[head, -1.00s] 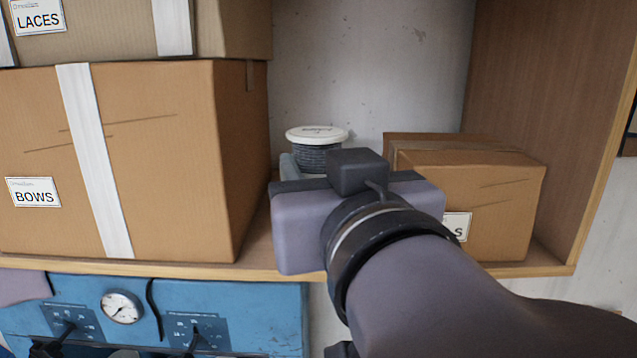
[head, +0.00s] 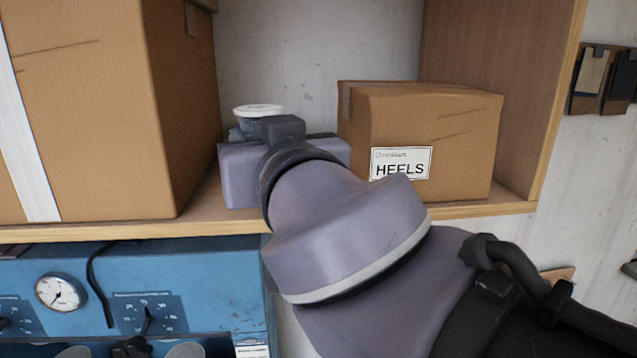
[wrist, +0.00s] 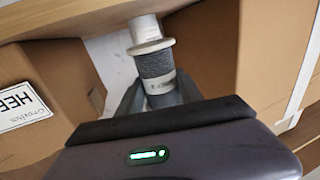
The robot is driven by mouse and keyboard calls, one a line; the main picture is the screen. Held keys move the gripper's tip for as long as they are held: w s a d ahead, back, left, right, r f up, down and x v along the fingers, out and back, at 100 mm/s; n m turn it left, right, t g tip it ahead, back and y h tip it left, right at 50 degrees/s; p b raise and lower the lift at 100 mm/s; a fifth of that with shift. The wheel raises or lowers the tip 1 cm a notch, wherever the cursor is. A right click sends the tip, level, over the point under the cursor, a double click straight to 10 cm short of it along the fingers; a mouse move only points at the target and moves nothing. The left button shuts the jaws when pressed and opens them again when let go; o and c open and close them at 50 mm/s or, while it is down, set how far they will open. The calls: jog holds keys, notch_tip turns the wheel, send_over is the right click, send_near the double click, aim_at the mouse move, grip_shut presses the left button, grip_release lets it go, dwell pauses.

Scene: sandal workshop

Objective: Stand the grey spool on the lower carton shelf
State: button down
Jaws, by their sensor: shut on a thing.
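The grey spool has a white flanged end and dark grey winding. In the head view only its white top (head: 258,110) and a little of its side show above my gripper, and it looks upright. In the wrist view the spool (wrist: 156,66) sits between the two fingers of my gripper (wrist: 158,92), which is shut on it. The spool is in the gap between the two cartons on the lower carton shelf (head: 480,209). My wrist hides its lower part in the head view, so I cannot tell whether it touches the shelf board.
The HEELS carton (head: 450,130) stands right of the spool. A taller carton (head: 110,110) stands close on the left. The shelf's wooden side wall (head: 500,70) is at the right. A blue machine with a gauge (head: 61,292) is below the shelf.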

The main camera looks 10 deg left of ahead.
jog(key=f+b, duration=0.1)
jog(key=f, duration=0.1)
jog(key=f+b, duration=0.2)
jog(key=shift+s+a, duration=0.15)
jog(key=shift+a, duration=0.05)
jog(key=shift+r+p, duration=0.25)
jog(key=shift+p, duration=0.1)
jog(key=shift+d+f, duration=0.15)
jog(key=shift+f, duration=0.05)
jog(key=c, duration=0.8)
grip_release()
jog(key=shift+o, duration=0.2)
